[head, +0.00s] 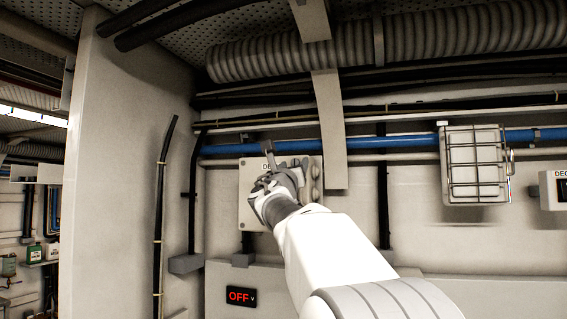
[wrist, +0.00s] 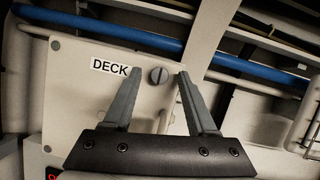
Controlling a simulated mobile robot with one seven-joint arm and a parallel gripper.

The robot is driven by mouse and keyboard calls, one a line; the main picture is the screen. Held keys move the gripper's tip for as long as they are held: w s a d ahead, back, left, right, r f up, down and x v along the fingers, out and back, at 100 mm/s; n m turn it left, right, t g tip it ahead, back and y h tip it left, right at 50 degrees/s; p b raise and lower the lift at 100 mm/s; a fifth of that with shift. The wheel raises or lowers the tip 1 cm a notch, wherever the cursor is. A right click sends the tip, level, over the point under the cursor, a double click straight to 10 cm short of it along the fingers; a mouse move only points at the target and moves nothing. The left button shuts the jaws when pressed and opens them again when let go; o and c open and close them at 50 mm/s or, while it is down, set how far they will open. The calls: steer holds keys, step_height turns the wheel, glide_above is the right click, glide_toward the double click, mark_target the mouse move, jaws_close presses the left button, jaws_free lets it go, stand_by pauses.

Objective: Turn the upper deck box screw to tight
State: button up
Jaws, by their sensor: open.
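The deck box (head: 250,215) is a pale box on the back wall, partly hidden in the head view by my gripper (head: 284,158) and arm. In the wrist view, its DECK label (wrist: 109,67) is left of a round grey slotted screw (wrist: 158,76) near the box's upper edge. The screw's dark slot runs nearly upright in that view. My gripper (wrist: 159,73) is open, one fingertip on each side of the screw in the picture, with gaps to both. I cannot tell whether the tips reach around the head or stop short of it.
A blue pipe (head: 395,142) runs behind and above the box. A pale bracket (head: 331,130) hangs close to the box's right. A caged lamp (head: 474,165) is farther right. A dark OFF display (head: 241,296) is below.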

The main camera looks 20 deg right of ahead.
jaws_close()
stand_by(0.3)
